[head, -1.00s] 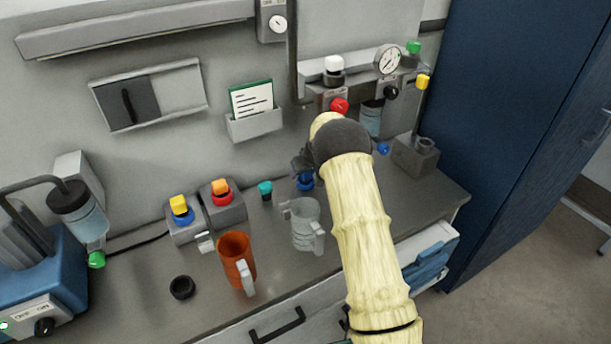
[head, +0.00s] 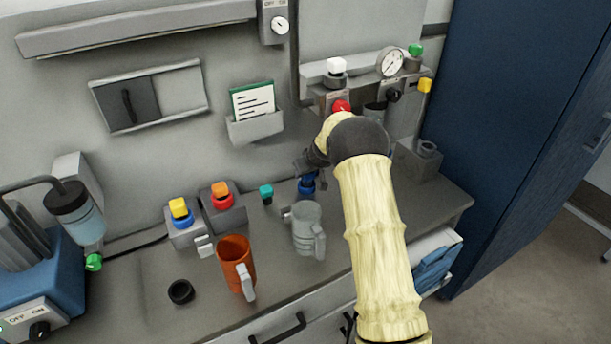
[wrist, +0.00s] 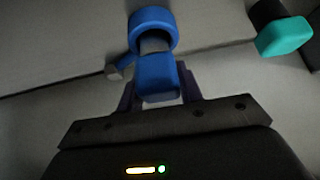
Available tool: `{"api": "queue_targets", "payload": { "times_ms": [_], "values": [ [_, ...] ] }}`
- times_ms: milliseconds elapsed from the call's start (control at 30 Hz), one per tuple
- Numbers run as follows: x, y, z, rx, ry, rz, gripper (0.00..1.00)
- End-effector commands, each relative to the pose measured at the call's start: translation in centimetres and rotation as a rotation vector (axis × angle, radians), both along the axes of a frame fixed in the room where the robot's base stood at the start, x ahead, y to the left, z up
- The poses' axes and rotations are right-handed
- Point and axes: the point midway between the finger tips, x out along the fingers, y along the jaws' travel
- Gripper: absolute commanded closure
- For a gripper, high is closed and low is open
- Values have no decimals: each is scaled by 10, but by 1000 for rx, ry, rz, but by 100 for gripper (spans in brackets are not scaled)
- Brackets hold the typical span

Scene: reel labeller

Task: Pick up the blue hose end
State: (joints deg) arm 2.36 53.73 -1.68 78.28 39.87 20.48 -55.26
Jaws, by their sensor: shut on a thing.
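The blue hose end (wrist: 157,78) is in the middle of the wrist view, a blue block with a blue ring (wrist: 153,30) and a grey neck beyond it. My gripper (wrist: 160,92) is shut on the blue block, with one dark finger on each side. In the head view the blue piece (head: 307,184) shows below my gripper (head: 308,172), just behind the grey mug. My wrist partly covers it there, and I cannot tell whether it touches the bench.
A grey mug (head: 308,230) stands close in front, with an orange mug (head: 236,265) to its left. A teal-capped piece (head: 266,192) is just left of my gripper. A panel with a gauge (head: 390,62) and red knob (head: 341,107) is behind my arm.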

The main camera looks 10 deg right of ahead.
Motion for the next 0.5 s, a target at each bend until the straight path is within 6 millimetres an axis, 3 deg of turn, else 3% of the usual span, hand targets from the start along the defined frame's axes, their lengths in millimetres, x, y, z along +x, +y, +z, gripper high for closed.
{"api": "queue_targets", "payload": {
  "times_ms": [500],
  "values": [
    [-10, -4, -6, 57, -173, -3, 89]
  ]
}}
